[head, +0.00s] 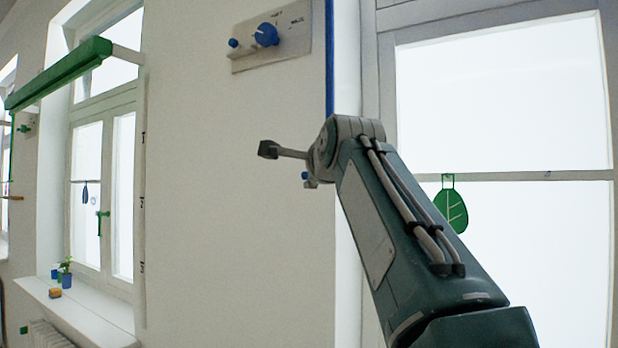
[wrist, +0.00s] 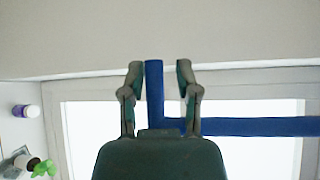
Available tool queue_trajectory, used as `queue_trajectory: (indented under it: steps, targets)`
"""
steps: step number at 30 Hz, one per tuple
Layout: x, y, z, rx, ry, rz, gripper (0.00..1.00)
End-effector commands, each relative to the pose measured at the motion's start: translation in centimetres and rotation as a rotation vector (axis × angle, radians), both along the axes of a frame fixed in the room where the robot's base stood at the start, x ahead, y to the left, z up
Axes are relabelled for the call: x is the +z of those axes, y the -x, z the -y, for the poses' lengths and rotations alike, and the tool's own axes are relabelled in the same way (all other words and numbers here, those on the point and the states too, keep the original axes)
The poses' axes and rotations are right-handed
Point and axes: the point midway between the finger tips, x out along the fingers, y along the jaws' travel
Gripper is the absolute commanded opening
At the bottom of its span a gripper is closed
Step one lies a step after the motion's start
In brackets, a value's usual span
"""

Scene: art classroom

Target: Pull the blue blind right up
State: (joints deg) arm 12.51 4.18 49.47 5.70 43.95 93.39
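A vertical blue strip (head: 330,60), which looks like part of the blue blind, runs along the wall's edge beside the right window and passes behind my arm in the head view. In the wrist view the blue strip (wrist: 154,95) stands between the two fingers of my gripper (wrist: 160,92). A blue bar (wrist: 255,126) runs from near it to the right across the window. My gripper is open around the strip, with a clear gap on the right and a very narrow one on the left.
A panel with blue knobs (head: 266,34) is on the wall. A green blind (head: 60,75) tops the left window. A green leaf shape (head: 451,209) hangs at the right window. A purple-capped bottle (wrist: 27,111) and green plant (wrist: 42,168) lie left in the wrist view.

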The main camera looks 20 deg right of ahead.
Motion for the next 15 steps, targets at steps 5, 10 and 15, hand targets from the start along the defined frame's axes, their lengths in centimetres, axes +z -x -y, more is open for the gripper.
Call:
queue_trajectory:
  steps: [5, 10, 15]
  targets:
    - [-0.1, 0.0, -0.1, 0.001, -0.001, -0.004, 0.57]
    - [-0.2, 0.0, -0.2, 0.001, -0.001, -0.006, 0.57]
    - [0.1, 1.3, -0.3, 0.001, 0.000, -0.005, 0.57]
